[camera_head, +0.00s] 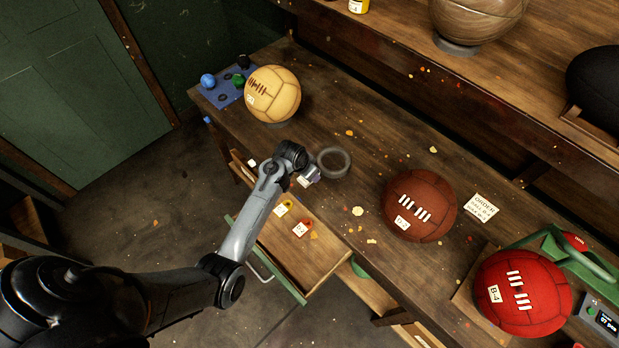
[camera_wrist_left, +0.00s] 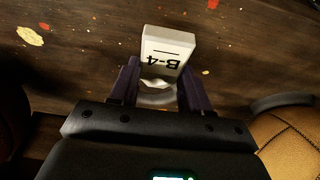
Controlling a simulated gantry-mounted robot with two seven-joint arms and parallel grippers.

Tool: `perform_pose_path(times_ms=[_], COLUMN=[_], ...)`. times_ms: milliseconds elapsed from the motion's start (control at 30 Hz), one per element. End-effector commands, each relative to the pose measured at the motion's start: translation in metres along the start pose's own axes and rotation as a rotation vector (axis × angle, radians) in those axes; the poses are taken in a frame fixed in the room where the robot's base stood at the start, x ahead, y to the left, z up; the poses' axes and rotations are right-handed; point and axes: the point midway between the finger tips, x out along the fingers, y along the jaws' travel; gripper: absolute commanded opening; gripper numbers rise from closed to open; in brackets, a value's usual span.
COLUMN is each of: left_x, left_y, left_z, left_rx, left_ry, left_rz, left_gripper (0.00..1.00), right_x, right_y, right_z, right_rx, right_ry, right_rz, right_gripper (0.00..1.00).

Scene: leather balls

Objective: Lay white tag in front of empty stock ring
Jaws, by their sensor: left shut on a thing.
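My left gripper (camera_head: 308,176) is shut on a white tag (camera_wrist_left: 167,48) marked B-4, which stands out between the two dark fingers in the left wrist view (camera_wrist_left: 160,88). In the head view the gripper is over the front part of the bench, just left of the empty dark stock ring (camera_head: 333,162). Most of the tag is hidden by the gripper there. I cannot tell whether the tag touches the bench top. My right gripper is not in view.
A cream ball (camera_head: 272,94) stands at the bench's far left end, a brown ball (camera_head: 420,206) and a red ball marked B-4 (camera_head: 523,293) to the right. An open drawer (camera_head: 300,250) below holds yellow and red tags. An order card (camera_head: 482,208) lies behind the brown ball.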

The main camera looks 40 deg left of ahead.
Motion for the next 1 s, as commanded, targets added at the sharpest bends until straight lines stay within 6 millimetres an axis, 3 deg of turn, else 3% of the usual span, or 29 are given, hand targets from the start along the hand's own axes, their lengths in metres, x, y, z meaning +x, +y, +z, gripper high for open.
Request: perform_pose_path(times_ms=[300,800,833,967,1000], left_x=[0.031,0.038,0.037,0.037,0.038], left_y=[0.000,0.000,0.001,0.001,0.002], left_z=[0.014,0.016,0.016,0.017,0.017], left_rx=[0.000,0.000,0.000,0.000,0.000], left_ry=[-0.002,-0.002,-0.001,-0.003,-0.003], left_rz=[0.000,0.000,0.000,0.001,0.002], left_gripper=[0.18,0.18,0.52,0.71,0.72], right_x=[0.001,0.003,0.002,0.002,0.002], right_y=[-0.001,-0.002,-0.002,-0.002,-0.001], right_z=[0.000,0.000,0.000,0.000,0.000], right_rx=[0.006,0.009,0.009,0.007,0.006], right_ry=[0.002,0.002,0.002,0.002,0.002], right_rz=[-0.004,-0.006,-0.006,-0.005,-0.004], right_gripper=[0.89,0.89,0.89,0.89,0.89])
